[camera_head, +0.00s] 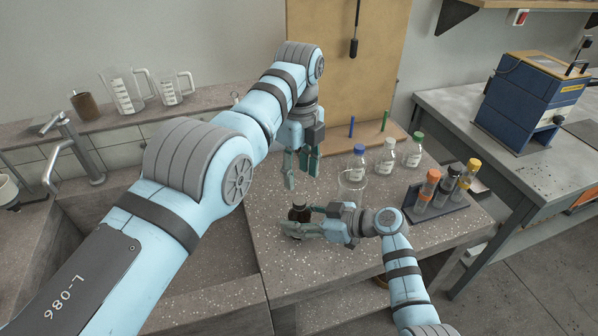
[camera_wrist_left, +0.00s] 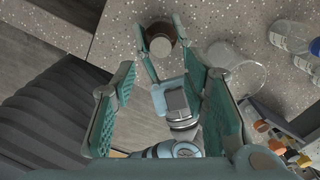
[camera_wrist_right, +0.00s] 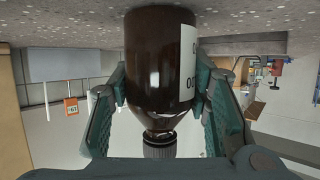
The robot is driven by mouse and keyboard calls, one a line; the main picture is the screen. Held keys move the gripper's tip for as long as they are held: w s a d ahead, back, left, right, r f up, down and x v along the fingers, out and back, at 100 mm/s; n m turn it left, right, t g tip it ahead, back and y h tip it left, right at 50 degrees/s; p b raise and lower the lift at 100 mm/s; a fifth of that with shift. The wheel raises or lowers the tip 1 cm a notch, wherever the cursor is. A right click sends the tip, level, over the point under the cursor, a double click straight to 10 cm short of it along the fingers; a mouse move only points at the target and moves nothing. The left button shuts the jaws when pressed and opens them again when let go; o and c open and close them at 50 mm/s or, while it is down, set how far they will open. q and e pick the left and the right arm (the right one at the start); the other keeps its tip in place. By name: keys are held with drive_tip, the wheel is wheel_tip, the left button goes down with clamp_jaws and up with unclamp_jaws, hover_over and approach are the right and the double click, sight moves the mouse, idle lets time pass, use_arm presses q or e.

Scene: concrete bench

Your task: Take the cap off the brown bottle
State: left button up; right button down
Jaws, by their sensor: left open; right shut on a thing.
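The brown bottle (camera_head: 299,214) stands upright on the speckled bench near its sink-side edge. Its dark ribbed cap (camera_wrist_right: 160,144) is on the neck, and part of a white label shows in the right wrist view. My right gripper (camera_wrist_right: 160,98) is shut on the bottle's body, one finger on each side; the cap is clear of its fingers. My left gripper (camera_head: 302,172) is open and empty, pointing down above the bench, higher than the bottle and behind it. In the left wrist view the bottle (camera_wrist_left: 160,42) lies beyond the open left fingers (camera_wrist_left: 163,105).
A glass beaker (camera_head: 352,180) and several clear bottles with coloured caps (camera_head: 386,160) stand right of my left gripper. The sink (camera_head: 190,235) lies left. Bench between the bottle and rack is partly covered by my right arm.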

sight(299, 200)
use_arm(q)
drive_tip(key=shift+f+m, duration=0.2)
drive_tip(key=shift+m, duration=0.5)
wheel_tip(299, 200, down, 8)
drive_tip(key=shift+w+r, duration=0.1)
drive_tip(key=shift+r, duration=0.05)
drive_tip(key=shift+c, duration=0.6)
